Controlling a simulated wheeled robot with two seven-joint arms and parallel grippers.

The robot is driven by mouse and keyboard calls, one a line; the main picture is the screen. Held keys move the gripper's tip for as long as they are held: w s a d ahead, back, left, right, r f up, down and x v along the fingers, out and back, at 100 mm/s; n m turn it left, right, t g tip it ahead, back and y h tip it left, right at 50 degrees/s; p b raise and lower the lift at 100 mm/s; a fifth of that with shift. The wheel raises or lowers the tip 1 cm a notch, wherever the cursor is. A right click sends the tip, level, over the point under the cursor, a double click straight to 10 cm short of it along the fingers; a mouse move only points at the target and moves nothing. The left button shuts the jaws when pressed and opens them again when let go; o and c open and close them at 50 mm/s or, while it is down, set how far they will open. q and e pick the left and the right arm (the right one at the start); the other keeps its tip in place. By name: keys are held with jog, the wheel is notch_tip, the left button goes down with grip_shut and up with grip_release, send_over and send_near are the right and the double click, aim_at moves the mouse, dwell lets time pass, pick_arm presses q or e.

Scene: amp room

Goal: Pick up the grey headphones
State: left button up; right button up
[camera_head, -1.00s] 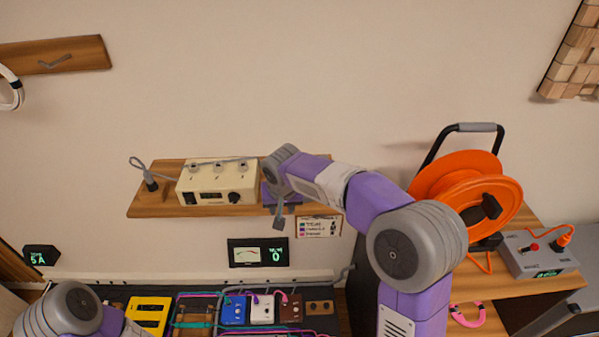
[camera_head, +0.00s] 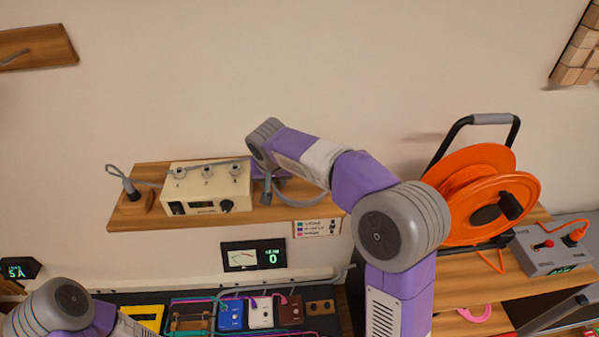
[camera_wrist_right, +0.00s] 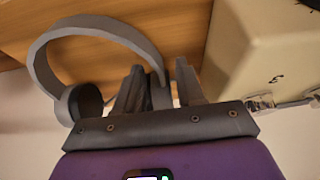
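The grey headphones (camera_wrist_right: 100,30) show in the right wrist view as a curved band with a round ear cup at its left end. The band's other end runs in between the fingers of my right gripper (camera_wrist_right: 160,88), which are close around it. The far ear cup is mostly hidden there. In the head view the headphones (camera_head: 300,202) hang in an arc right of my right gripper (camera_head: 266,194), in front of the wooden shelf's right part. My left arm shows at the lower left of the head view, but its gripper is out of view.
The wooden shelf (camera_head: 130,213) also holds a cream box (camera_head: 208,188) close left of my right gripper and a grey cable on a stand (camera_head: 131,189). An orange cable reel (camera_head: 480,190) stands at the right. Coloured pedals (camera_head: 260,313) lie below.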

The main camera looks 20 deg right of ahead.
jog(key=shift+x, duration=0.9)
jog(key=shift+r, duration=0.1)
grip_shut()
jog(key=shift+r, duration=0.1)
notch_tip(320, 180, up, 10)
jog(key=p, duration=0.3)
